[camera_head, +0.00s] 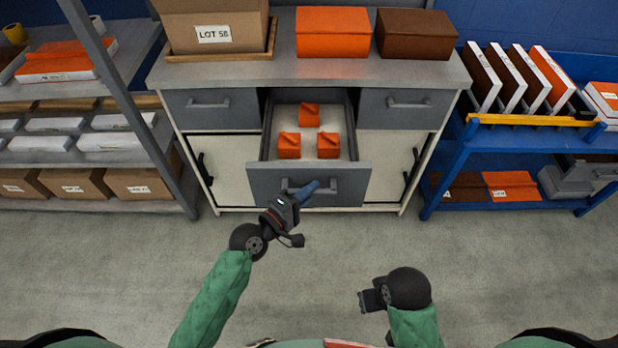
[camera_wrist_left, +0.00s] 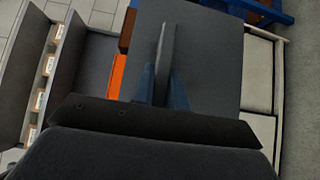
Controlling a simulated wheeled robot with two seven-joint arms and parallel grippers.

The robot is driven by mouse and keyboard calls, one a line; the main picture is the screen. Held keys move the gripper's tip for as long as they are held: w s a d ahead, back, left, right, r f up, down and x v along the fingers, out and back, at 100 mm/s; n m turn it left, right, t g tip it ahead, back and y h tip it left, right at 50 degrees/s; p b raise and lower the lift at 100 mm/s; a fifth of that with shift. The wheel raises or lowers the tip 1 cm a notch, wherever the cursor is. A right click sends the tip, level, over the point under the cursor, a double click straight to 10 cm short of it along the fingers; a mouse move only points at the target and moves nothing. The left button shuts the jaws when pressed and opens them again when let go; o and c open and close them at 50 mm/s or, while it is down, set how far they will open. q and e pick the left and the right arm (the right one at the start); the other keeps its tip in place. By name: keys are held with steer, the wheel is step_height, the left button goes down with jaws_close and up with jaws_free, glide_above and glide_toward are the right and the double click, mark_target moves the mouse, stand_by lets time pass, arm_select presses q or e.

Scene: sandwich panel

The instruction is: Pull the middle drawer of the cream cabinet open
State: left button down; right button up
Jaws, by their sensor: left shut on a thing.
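The middle drawer (camera_head: 268,172) of the cream cabinet (camera_head: 232,165) stands pulled out, its grey front well forward of the drawers beside it. Three small orange blocks (camera_head: 289,145) lie inside. My left gripper (camera_head: 303,191) is at the drawer front, shut on its grey bar handle (camera_head: 328,191). In the left wrist view the blue fingers sit on both sides of the handle (camera_wrist_left: 166,50), against the dark drawer front (camera_wrist_left: 215,60). My right gripper (camera_head: 370,299) hangs low over the floor, away from the cabinet; its finger gap is too unclear to read.
The grey worktop (camera_head: 285,72) holds a LOT 58 carton (camera_head: 215,30), an orange box (camera_head: 333,32) and a brown box (camera_head: 415,35). A grey rack (camera_head: 130,90) stands left and a blue rack (camera_head: 455,165) right. The floor (camera_head: 330,250) in front is clear.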

arm_select(q)
steer(key=shift+s, duration=0.25)
arm_select(e)
steer(key=shift+s, duration=0.15)
arm_select(q)
steer(key=c, duration=1.4)
jaws_free()
arm_select(e)
steer(key=shift+d+r, duration=0.1)
